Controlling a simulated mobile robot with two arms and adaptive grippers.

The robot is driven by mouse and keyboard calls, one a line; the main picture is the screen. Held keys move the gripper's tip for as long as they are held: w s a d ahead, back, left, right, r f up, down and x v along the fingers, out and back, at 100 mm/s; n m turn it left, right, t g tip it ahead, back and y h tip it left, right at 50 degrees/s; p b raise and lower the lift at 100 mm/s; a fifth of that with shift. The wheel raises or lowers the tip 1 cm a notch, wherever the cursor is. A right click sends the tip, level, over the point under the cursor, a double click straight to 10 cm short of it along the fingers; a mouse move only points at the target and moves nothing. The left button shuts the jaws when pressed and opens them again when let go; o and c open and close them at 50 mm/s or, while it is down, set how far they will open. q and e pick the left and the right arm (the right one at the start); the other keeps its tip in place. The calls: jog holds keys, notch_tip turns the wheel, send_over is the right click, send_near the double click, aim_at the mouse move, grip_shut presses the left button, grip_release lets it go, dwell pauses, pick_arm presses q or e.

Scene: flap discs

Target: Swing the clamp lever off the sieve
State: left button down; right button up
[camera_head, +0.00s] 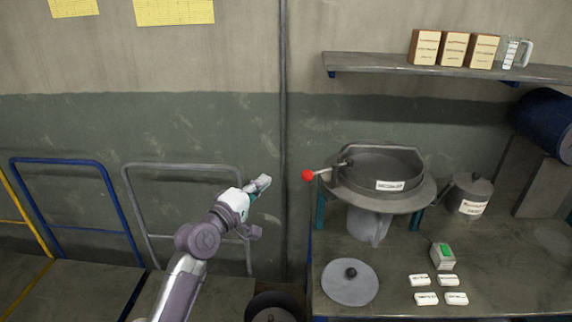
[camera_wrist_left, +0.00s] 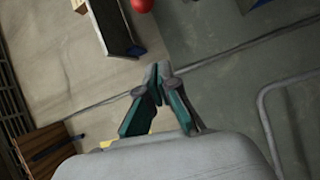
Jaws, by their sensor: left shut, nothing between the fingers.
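The round grey sieve (camera_head: 380,178) stands on the bench at the right in the head view, with a white label on its front. The clamp lever (camera_head: 326,171) is a thin rod with a red ball knob (camera_head: 307,175) at its left end. The rod reaches the sieve's left rim. My left gripper (camera_head: 264,182) is shut and empty, left of the red knob and apart from it. In the left wrist view the shut fingertips (camera_wrist_left: 157,72) show, and the red knob (camera_wrist_left: 250,4) is cut off at the top edge. My right gripper is not in view.
A grey lid (camera_head: 350,283) with a black knob lies on the bench (camera_head: 500,290). Several white labelled blocks, a small box with a green face (camera_head: 443,256) and a lidded pot (camera_head: 470,194) stand nearby. A shelf (camera_head: 450,73) holds brown packages. Cart handles stand at left.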

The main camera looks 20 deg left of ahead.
pick_arm(q)
jog(key=w+d+p, duration=0.4)
jog(key=w+d, duration=0.2)
jog(key=w, duration=0.1)
jog(key=shift+d, duration=0.4)
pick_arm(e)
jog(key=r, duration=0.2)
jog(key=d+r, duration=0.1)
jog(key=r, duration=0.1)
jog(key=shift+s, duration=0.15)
pick_arm(q)
jog(key=shift+s, duration=0.1)
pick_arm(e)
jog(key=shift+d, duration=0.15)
